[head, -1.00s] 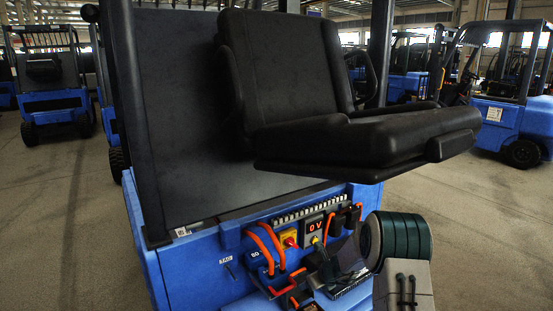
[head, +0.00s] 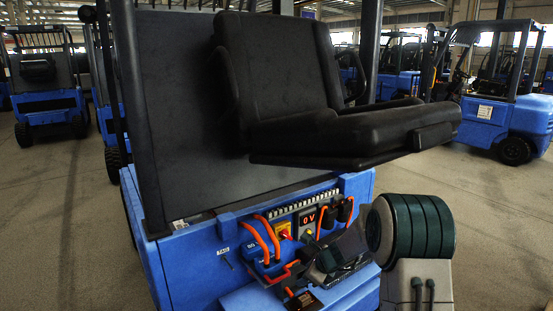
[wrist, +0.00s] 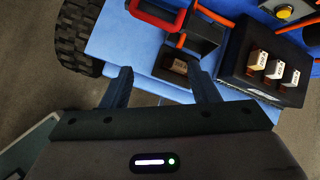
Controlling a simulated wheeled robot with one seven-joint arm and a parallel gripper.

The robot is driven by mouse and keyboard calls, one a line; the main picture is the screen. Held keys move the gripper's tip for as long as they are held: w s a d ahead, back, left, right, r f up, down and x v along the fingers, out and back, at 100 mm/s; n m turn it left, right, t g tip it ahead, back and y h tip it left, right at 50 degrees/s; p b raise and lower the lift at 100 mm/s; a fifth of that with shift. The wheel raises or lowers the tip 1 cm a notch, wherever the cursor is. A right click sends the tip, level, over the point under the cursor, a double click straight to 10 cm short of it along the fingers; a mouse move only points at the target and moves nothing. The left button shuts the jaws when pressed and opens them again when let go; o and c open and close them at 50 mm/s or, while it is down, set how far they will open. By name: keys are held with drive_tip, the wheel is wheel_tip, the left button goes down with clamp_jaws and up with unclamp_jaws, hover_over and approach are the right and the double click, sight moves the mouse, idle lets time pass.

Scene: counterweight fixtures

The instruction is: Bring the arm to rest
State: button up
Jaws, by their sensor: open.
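The fingers are over a blue ledge (wrist: 118,38) of a forklift. A black connector with orange cable (wrist: 185,45) lies just beyond the right finger, beside a red handle (wrist: 155,12); whether the finger touches it I cannot tell. In the head view, my arm (head: 420,228), with dark green bands, reaches in from the right over the forklift's blue rear body (head: 210,270). My gripper is hard to make out there against the dark parts.
A black box with three pale labelled blocks (wrist: 273,72) is right of the fingers. Orange cables (head: 268,238) and a display reading 0V (head: 308,219) are on the rear panel. The black seat (head: 350,130) overhangs above my arm. Other forklifts (head: 505,110) stand behind; floor at left is clear.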

drive_tip(key=s+r+n+g+h, duration=0.1)
drive_tip(key=s+r+n, duration=0.45)
drive_tip(key=s, duration=0.25)
drive_tip(key=s+d+r+n, duration=0.1)
drive_tip(key=s+r+n, duration=0.45)
drive_tip(key=s, duration=0.25)
drive_tip(key=s+r+n+g+h, duration=0.1)
drive_tip(key=s+r+n, duration=0.3)
drive_tip(key=s+n, duration=0.3)
drive_tip(key=s+d+n+h, duration=0.1)
drive_tip(key=s+d+n, duration=0.1)
drive_tip(key=s, duration=0.5)
drive_tip(key=s+d+n+h, duration=0.1)
drive_tip(key=s+d+n, duration=0.1)
drive_tip(key=s, duration=0.5)
drive_tip(key=shift+d+r+n+g+h, duration=0.3)
drive_tip(key=shift+r+n+h, duration=0.1)
drive_tip(key=shift+n, duration=0.4)
